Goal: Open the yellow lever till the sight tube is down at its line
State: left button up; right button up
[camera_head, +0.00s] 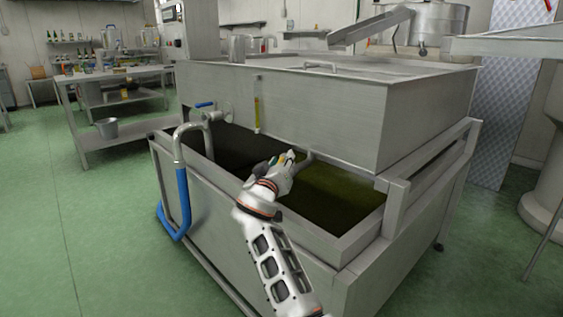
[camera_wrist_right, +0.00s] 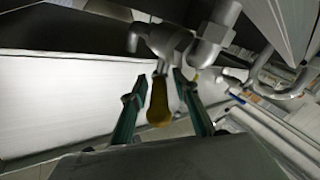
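The yellow lever (camera_wrist_right: 159,103) hangs below a metal valve (camera_wrist_right: 174,45) in the right wrist view. My right gripper (camera_wrist_right: 158,84) is open, with its two fingers on either side of the lever. A gap shows on the lever's right; on its left I cannot tell whether the finger touches. In the head view my right gripper (camera_head: 284,162) reaches over the trough at the tank's front and mostly hides the lever. My left gripper is out of view.
The steel tank (camera_head: 320,110) stands above a trough with dark liquid on the left and greenish liquid (camera_head: 335,195) on the right. A blue-handled valve (camera_head: 205,104) and a pipe with a blue hose (camera_head: 183,195) are at the left. Green floor (camera_head: 110,230) is clear there.

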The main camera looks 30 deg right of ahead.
aim_at(281, 159)
notch_tip(281, 159, up, 10)
dwell(0.6)
